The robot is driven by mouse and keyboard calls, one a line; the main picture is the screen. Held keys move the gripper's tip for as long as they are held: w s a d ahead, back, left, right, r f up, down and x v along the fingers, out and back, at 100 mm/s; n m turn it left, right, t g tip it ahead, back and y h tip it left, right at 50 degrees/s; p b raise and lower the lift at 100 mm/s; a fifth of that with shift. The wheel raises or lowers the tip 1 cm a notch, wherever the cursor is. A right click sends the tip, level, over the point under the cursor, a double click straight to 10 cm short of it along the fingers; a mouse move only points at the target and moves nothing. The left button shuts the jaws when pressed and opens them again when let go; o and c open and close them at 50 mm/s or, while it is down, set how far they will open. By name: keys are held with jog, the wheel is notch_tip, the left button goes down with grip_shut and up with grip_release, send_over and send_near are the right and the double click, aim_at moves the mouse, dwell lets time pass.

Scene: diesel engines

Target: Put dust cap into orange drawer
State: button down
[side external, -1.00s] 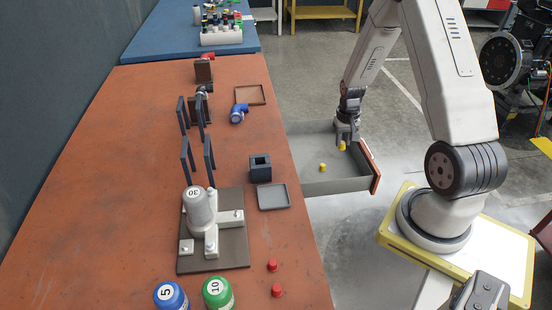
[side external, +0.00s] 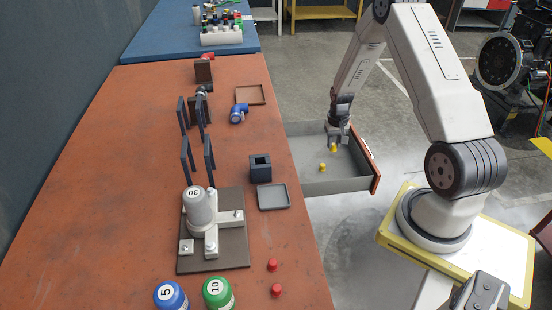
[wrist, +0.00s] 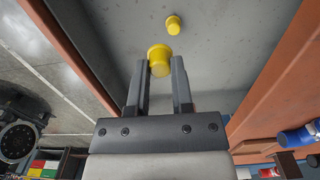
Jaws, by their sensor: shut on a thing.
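My gripper (side external: 335,144) is inside the open drawer, pointing down, and is shut on a yellow dust cap (side external: 334,149). In the wrist view the gripper (wrist: 160,70) has this yellow cap (wrist: 160,62) between its fingertips. A second yellow cap (side external: 322,167) sits on the drawer floor; it also shows in the wrist view (wrist: 173,25). The drawer (side external: 335,186) has grey walls and an orange front (side external: 375,176), and is pulled out from the orange workbench. I cannot tell whether the held cap touches the drawer floor.
Two red caps (side external: 272,265) lie on the orange workbench (side external: 110,180) at the near right edge. A grey tray (side external: 273,197), a dark square holder (side external: 260,170) and a blue fitting (side external: 238,114) stand near the bench edge. The drawer walls surround my gripper.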

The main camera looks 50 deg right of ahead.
aim_at(317, 157)
jog(key=w+d+f, duration=0.1)
jog(key=w+f, duration=0.1)
jog(key=w+d+f, duration=0.3)
jog(key=w+f, duration=0.1)
jog(key=shift+w+d, duration=0.15)
jog(key=shift+w, duration=0.15)
jog(key=shift+w+d+f, duration=0.35)
jog(key=shift+w+f, duration=0.15)
jog(key=shift+f, duration=0.25)
jog(key=shift+w+d+f, duration=0.1)
jog(key=shift+w+f, duration=0.05)
jog(key=shift+f, duration=1.6)
jog(key=c, duration=0.5)
grip_release()
jog(key=shift+f, duration=0.1)
